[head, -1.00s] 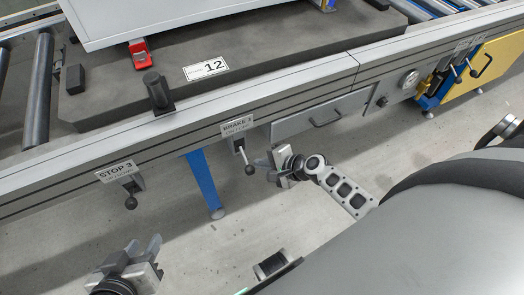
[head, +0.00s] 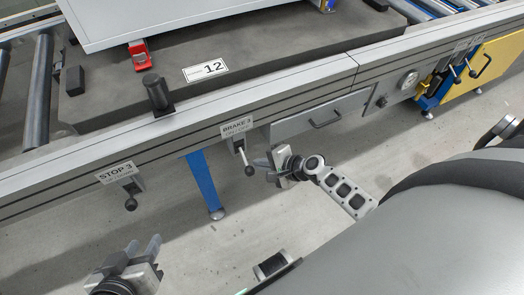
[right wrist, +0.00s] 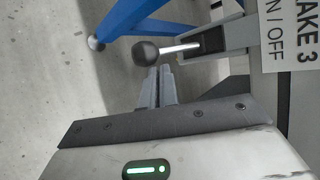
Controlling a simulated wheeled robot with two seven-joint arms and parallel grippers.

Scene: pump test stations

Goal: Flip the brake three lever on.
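The brake three lever (head: 243,157) hangs below the "BRAKE 3 ON / OFF" label, its dark ball knob tilted down and slightly right. In the right wrist view the lever's knob (right wrist: 146,53) sits just beyond the fingertips, and its metal rod runs right into a dark slot. My right gripper (head: 259,164) is just right of the knob in the head view. Its two fingers (right wrist: 159,72) lie side by side, shut with nothing between them. I cannot tell whether they touch the knob. My left gripper (head: 145,242) is low at left, its fingers apart and empty.
The stop three lever (head: 130,196) hangs to the left on the same rail (head: 190,130). A blue leg (head: 204,184) stands behind and below the brake lever. A drawer (head: 320,115) with a handle is to the right. The floor below is clear.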

